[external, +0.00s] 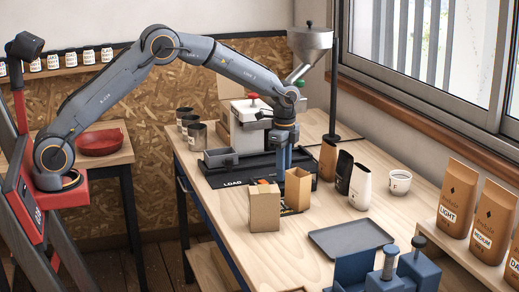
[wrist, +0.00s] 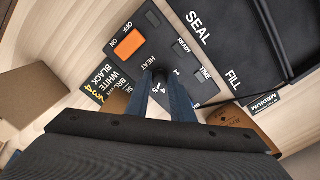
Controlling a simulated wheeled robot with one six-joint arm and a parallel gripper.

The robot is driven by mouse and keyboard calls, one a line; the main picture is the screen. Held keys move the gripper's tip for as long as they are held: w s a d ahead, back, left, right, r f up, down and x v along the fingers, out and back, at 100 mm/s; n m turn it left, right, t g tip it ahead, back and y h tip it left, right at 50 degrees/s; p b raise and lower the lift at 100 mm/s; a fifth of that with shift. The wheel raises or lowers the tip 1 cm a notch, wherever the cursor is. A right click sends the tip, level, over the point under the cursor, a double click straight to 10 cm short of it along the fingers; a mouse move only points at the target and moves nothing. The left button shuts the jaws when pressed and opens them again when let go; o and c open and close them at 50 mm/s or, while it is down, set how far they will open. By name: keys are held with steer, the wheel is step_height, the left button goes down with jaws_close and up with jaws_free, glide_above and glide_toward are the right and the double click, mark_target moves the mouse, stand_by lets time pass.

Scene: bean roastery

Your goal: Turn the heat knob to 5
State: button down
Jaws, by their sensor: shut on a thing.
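The heat knob (wrist: 160,73) is a small dark knob on the black control panel (wrist: 128,72), beside the word HEAT in the wrist view. Printed marks around it include 1, 4 and 5. My gripper (wrist: 159,79) has its two blue fingers shut on the knob from above. The fingers hide most of the knob, and I cannot read which mark it points to. In the external view my gripper (external: 284,158) points down over the sealing machine (external: 222,177); the knob is hidden there.
An orange on/off switch (wrist: 129,43) lies close to the knob. Dark and white bags (external: 360,187), a white cup (external: 400,182) and a grey tray (external: 335,240) are to the right. The table's front left is clear.

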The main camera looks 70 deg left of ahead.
steer(key=shift+w+r, duration=0.1)
steer(key=shift+r, duration=0.05)
steer(key=c, duration=1.5)
jaws_free()
steer(key=shift+c, duration=0.2)
steer(key=shift+r+b, duration=0.95)
steer(key=shift+r, duration=2.9)
steer(key=s+f+n, duration=0.3)
steer(key=s, duration=0.9)
steer(key=s+d+f+n, duration=0.1)
steer(key=s+f+n, duration=0.2)
steer(key=s, duration=1)
steer(key=s+f+n, duration=0.3)
steer(key=s+n, duration=0.1)
steer(key=s, duration=0.9)
steer(key=shift+s+d+f+t, duration=0.25)
steer(key=shift+d+t, duration=0.05)
steer(key=shift+d, duration=0.05)
